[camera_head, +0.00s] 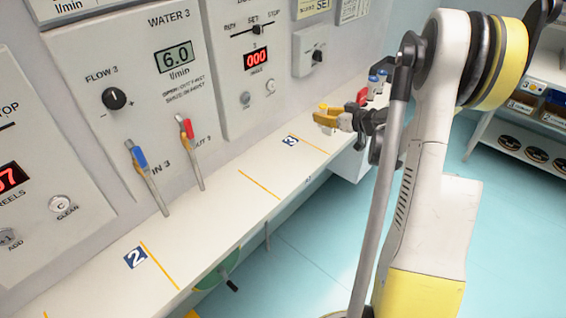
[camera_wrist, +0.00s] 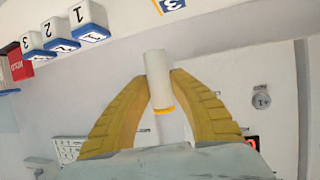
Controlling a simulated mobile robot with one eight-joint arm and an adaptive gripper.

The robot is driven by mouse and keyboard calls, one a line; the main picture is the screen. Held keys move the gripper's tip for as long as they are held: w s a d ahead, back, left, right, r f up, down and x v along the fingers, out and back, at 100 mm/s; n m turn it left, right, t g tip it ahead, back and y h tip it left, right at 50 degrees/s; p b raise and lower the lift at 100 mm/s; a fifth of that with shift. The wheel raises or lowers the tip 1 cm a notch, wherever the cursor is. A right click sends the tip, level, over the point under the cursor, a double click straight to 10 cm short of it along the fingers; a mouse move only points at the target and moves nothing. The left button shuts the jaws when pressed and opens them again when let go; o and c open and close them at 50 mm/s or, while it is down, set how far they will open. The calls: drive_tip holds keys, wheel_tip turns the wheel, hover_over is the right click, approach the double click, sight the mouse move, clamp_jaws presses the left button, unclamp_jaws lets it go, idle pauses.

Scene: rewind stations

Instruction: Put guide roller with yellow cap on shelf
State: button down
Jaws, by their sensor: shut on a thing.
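My gripper (camera_head: 326,118) is over the far part of the white ledge, near the "3" mark. In the wrist view its two yellow fingers (camera_wrist: 159,84) are closed on the sides of a white cylinder, the guide roller (camera_wrist: 155,65). A yellow band shows on the roller's lower end in that picture. In the head view a small yellow top, the cap (camera_head: 323,106), shows just above the fingers; the rest of the roller is hidden. A white shelf rack (camera_head: 486,128) stands at the right, partly cut off by the picture edge.
The ledge (camera_head: 225,220) runs along the control panels, with yellow lines and marks. Blue-handled (camera_head: 147,175) and red-handled (camera_head: 190,145) valves stick out from the panel. Teal floor (camera_head: 310,250) is clear.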

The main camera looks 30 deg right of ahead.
drive_tip(key=a+f+b, duration=0.1)
drive_tip(key=a+f, duration=0.1)
drive_tip(key=a, duration=0.1)
drive_tip(key=w+a+f+b, duration=0.1)
drive_tip(key=a+f+b, duration=0.1)
drive_tip(key=a, duration=0.2)
drive_tip(key=a+f+b, duration=0.1)
drive_tip(key=a+f, duration=0.2)
drive_tip(key=a, duration=0.1)
drive_tip(key=shift+w+a+f+b, duration=0.1)
drive_tip(key=shift+w+a+b, duration=0.1)
drive_tip(key=shift+b, duration=0.2)
wheel_tip(320, 180, down, 4)
drive_tip(key=shift+b, duration=1.15)
drive_tip(key=c, duration=1.3)
unclamp_jaws()
drive_tip(key=shift+o, duration=0.2)
